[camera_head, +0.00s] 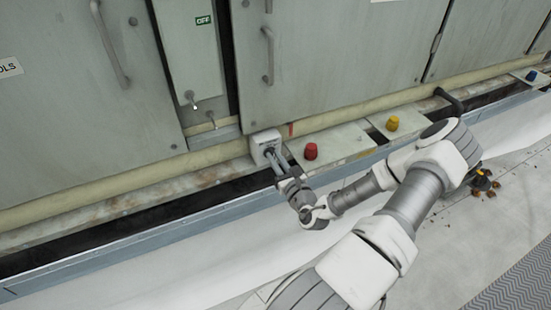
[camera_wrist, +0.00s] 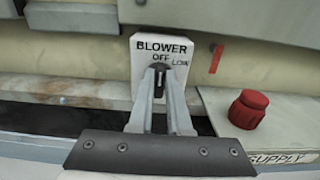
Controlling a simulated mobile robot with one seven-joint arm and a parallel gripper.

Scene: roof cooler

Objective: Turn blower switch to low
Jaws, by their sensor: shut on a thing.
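The blower switch box (camera_head: 265,142) is a small white box on the ledge below the cabinet doors. In the wrist view the box (camera_wrist: 146,62) reads BLOWER, with OFF at the top centre and LOW to its right. Its dark knob (camera_wrist: 158,70) lies between my fingertips, partly hidden by them, and looks upright, towards OFF. My gripper (camera_wrist: 158,82) is shut on the knob. In the head view my gripper (camera_head: 270,156) reaches the front of the box from the lower right.
A red knob (camera_head: 310,151) on a plate marked SUPPLY stands just right of the box. A yellow knob (camera_head: 392,123) is further right. Cabinet doors with handles (camera_head: 268,55) rise behind. A pale pipe (camera_head: 95,193) runs along the cabinet's foot.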

